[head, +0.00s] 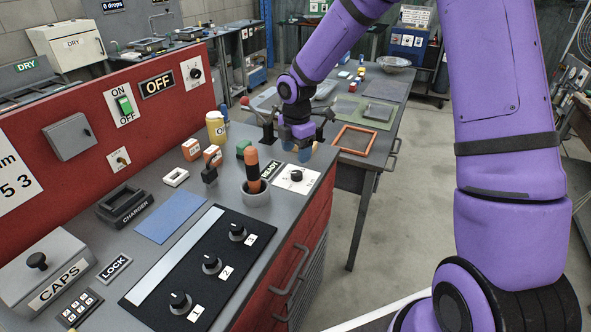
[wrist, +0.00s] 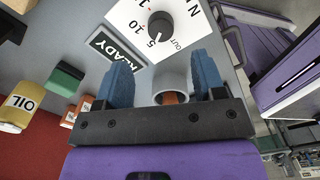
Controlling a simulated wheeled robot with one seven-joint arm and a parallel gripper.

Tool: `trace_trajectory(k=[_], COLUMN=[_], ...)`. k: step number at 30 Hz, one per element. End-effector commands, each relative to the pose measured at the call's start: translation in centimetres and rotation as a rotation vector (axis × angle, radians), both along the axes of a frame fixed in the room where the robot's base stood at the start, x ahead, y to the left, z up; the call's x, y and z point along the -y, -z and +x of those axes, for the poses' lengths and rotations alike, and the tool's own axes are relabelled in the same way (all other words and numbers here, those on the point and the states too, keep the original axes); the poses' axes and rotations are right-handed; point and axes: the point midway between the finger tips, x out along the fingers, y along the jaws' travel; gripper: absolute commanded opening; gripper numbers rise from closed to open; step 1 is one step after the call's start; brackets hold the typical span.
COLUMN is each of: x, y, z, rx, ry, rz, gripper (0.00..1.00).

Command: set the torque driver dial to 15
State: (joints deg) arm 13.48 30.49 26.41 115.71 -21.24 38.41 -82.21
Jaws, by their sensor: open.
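The dial is a black knob (head: 296,175) on a white plate (head: 310,178) at the bench's front right edge. In the wrist view the knob (wrist: 160,26) shows near the top, with 5 and 10 printed beside it; its exact setting is hard to read. The torque driver (head: 252,168), orange and black, stands upright in a grey cup (head: 256,196) left of the plate. My gripper (head: 297,148) is open and empty above the bench, behind the plate in the head view.
A READY label (head: 270,170) lies beside the dial plate. A green block (head: 243,146), orange boxes (head: 212,155) and an OIL can (head: 215,126) stand left of my gripper. A black panel with three knobs (head: 190,272) lies nearer. A blue mat (head: 171,216) is bare.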

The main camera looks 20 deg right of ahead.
Motion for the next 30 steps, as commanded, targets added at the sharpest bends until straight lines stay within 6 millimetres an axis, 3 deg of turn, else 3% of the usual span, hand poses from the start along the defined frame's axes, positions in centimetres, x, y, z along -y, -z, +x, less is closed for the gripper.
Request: trace_trajectory(k=[6, 12, 26, 30], x=[0.0, 0.0, 0.1, 0.1], y=[4.1, 6.6, 7.6, 7.6], z=[-0.1, -0.1, 0.0, 0.0], rx=[-0.004, -0.003, 0.000, 0.000], ry=[0.000, 0.001, 0.002, 0.002], rz=[-0.001, -0.001, -0.001, -0.001], gripper=[0.63, 0.63, 0.63, 0.31])
